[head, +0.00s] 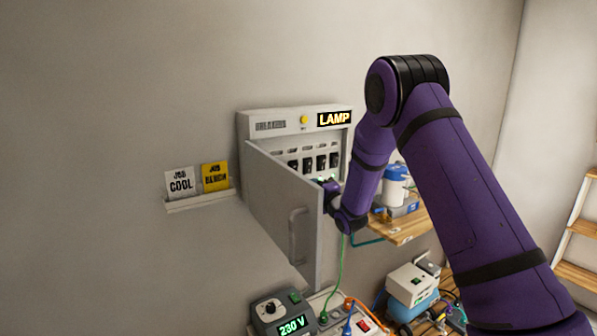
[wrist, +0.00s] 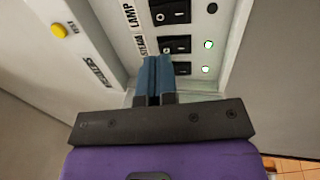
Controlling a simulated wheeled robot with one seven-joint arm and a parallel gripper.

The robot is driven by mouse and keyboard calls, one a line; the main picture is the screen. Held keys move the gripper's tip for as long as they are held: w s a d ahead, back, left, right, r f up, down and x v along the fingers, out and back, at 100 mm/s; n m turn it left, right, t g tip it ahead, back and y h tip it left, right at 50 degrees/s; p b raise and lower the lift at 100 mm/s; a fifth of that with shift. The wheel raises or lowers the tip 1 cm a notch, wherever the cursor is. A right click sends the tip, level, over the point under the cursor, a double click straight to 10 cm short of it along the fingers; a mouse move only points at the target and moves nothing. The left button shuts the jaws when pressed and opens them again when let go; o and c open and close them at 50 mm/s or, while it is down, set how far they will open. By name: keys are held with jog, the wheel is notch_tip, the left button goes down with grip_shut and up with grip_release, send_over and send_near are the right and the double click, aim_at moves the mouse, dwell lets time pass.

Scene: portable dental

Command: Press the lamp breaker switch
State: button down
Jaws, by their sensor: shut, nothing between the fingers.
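The grey breaker box (head: 275,126) is on the wall with its door (head: 283,210) open, and its lit sign reads LAMP. A row of black switches (head: 307,163) shows inside. In the wrist view the switch beside the LAMP label (wrist: 171,12) is at the top edge, with a dark indicator beside it. A second switch (wrist: 174,44) is below it, and a third (wrist: 183,68) is partly covered by my fingers. My gripper (wrist: 155,60) is shut and empty, its tips at the lower left of the second switch; contact cannot be told. It also shows in the head view (head: 329,187).
The open door stands close to the left of my gripper. Two lit indicators (wrist: 208,45) are right of the lower switches. A yellow button (wrist: 58,31) is on the box's front strip. A wooden shelf (head: 405,229) with equipment is to the right, and a 230 V unit (head: 283,312) is below.

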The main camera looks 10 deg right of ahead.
aim_at(295, 166)
jog(key=x, duration=1)
jog(key=shift+w, duration=0.15)
jog(key=shift+w+a+r+g, duration=0.1)
jog(key=shift+r+g, duration=0.1)
jog(key=shift+g, duration=0.1)
